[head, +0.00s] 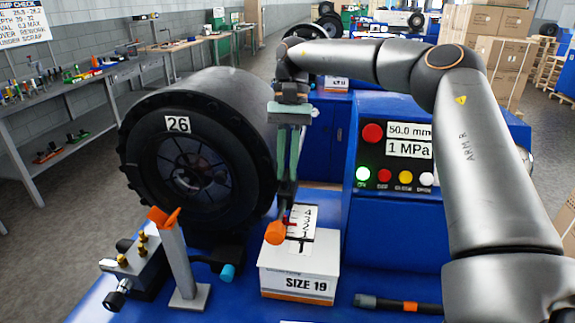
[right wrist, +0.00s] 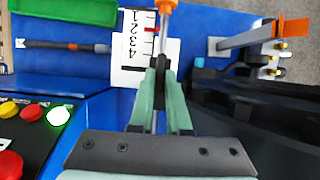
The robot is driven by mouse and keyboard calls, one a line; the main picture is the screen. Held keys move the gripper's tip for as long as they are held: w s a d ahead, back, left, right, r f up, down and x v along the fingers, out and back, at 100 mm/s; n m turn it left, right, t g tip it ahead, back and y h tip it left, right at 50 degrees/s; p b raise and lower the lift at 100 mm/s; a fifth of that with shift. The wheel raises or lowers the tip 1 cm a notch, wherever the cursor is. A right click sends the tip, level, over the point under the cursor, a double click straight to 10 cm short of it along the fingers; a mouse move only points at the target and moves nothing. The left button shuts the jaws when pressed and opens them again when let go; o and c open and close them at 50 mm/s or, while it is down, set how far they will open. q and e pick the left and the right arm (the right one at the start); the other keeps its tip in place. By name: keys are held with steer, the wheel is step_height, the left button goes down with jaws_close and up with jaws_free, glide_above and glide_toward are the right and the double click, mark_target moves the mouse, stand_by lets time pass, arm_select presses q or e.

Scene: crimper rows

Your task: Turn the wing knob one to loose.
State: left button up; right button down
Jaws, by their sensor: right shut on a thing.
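An orange two-winged knob (head: 165,216) sits on top of a grey upright post at the front left of the blue bench; it also shows at the upper right of the right wrist view (right wrist: 293,28). My right gripper (head: 287,192) points down, well to the right of that knob and apart from it. Its green fingers (right wrist: 160,72) are shut on a slim grey rod (right wrist: 162,42) with an orange end (head: 275,232), in front of a number scale. The fingers hide part of the rod. My left gripper is not in view.
A white SIZE 19 box (head: 298,275) stands below the scale (head: 301,222). A large black tyre (head: 150,130) marked 26 stands close behind on the left. A blue control panel (head: 400,230) is at the right. A dark tool (head: 395,303) lies in front.

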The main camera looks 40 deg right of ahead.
steer(key=c, duration=0.9)
jaws_free()
steer(key=shift+v, duration=3.8)
